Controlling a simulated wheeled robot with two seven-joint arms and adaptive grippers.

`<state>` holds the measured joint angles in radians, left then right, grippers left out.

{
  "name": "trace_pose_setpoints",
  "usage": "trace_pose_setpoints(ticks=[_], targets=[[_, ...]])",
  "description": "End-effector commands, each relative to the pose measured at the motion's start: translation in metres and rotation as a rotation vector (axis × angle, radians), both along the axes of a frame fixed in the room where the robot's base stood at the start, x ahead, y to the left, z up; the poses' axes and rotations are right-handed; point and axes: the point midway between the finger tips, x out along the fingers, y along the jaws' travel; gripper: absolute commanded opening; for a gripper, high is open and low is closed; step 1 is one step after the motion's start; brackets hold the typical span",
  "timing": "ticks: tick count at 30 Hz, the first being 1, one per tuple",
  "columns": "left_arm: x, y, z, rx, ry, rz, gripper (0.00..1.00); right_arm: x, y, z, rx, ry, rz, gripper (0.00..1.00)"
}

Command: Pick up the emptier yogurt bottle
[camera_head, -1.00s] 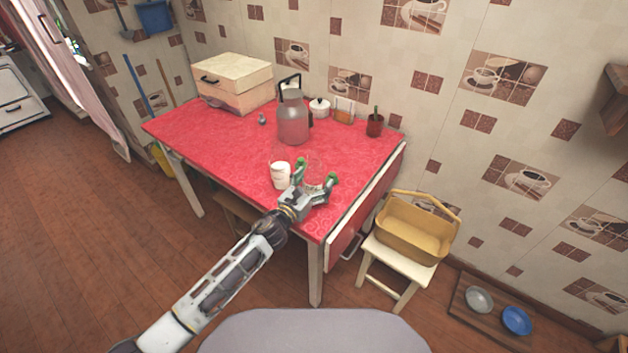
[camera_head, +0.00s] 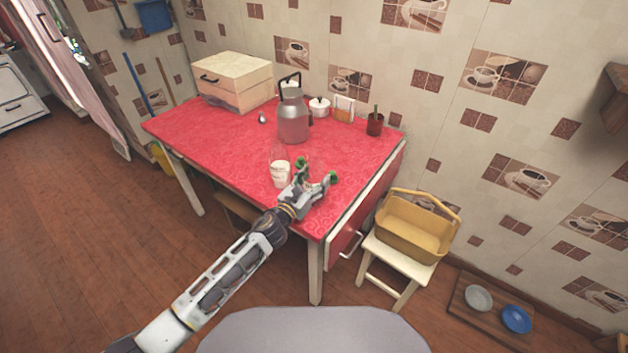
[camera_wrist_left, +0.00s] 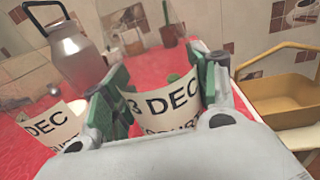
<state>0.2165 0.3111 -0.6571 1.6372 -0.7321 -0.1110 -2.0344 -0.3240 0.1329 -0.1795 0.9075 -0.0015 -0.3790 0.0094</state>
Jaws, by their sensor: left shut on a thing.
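Two clear yogurt bottles with pale labels are near the front corner of the red table (camera_head: 225,135). My left gripper (camera_head: 316,174) is shut on the right-hand bottle, its green-padded fingers on either side. In the left wrist view this bottle's label (camera_wrist_left: 165,106) shows between the fingers (camera_wrist_left: 165,95). The other bottle (camera_head: 280,174) stands upright just left of the gripper, apart from it; its label also shows in the wrist view (camera_wrist_left: 48,127). The fill levels are hard to tell, as labels and fingers cover much. I cannot tell whether the held bottle touches the table.
A metal milk can (camera_head: 293,118) stands behind the bottles. A yellow basket (camera_head: 415,228) sits on a stool to the right. The table's left middle is clear.

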Motion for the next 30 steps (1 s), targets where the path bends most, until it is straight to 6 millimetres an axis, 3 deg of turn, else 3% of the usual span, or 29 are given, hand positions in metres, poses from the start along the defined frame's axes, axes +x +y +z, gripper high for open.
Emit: trace_pose_setpoints(ticks=[8, 12, 21, 30], targets=[[0.001, 0.0, 0.029, 0.002, -0.006, 0.0, 0.25, -0.018, -0.006, 0.001, -0.006, 0.015, 0.002, 0.4], [0.001, 0.0, 0.049, 0.001, -0.006, -0.002, 0.25, -0.029, -0.021, -0.001, -0.021, 0.026, 0.003, 0.4], [0.0, 0.0, 0.086, 0.0, -0.004, -0.001, 0.25, -0.055, -0.033, 0.0, -0.033, 0.047, 0.008, 0.4], [0.0, 0.0, 0.098, 0.0, -0.002, 0.0, 0.25, -0.064, -0.038, 0.0, -0.037, 0.053, 0.009, 0.4]])
